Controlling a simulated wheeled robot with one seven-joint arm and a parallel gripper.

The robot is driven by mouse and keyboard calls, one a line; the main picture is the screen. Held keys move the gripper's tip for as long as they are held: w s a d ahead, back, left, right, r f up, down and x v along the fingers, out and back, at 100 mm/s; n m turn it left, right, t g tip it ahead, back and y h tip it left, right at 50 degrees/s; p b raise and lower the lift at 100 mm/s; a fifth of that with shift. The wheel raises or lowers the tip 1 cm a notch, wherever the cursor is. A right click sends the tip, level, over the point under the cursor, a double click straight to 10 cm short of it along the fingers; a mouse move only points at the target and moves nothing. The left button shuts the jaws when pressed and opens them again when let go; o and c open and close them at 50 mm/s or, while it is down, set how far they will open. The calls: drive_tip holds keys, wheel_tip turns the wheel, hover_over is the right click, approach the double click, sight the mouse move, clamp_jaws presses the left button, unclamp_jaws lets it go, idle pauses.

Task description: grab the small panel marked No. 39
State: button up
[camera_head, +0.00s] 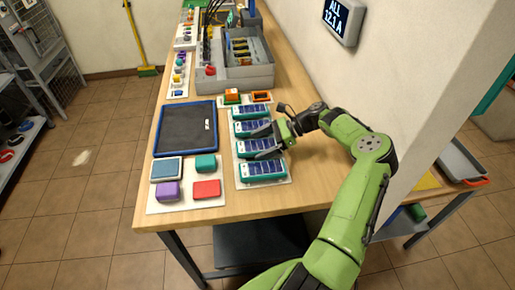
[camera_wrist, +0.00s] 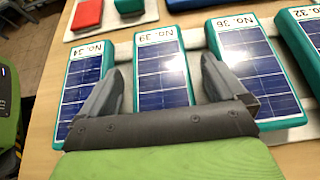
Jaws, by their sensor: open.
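The panel marked No. 39 (camera_wrist: 161,84) is a flat teal block with a blue solar-cell face and a white label strip. It lies in a row of like panels on a white board. In the head view it is the second nearest panel (camera_head: 255,146), partly covered by my gripper (camera_head: 262,141). In the wrist view my gripper (camera_wrist: 163,66) is open, with one finger at each long side of No. 39. The near end of the panel is hidden behind the gripper body. I cannot tell whether the fingers touch it.
No. 34 (camera_wrist: 84,78) lies close on the left of No. 39, No. 36 (camera_wrist: 256,72) on the right, and No. 32 (camera_wrist: 304,35) beyond. A blue-rimmed dark tray (camera_head: 184,129) and a board with colored blocks (camera_head: 207,189) are nearby. A wall stands at the right.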

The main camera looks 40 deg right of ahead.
drive_tip(key=c, duration=1.2)
drive_tip(key=shift+o, duration=0.2)
drive_tip(key=shift+r, duration=0.1)
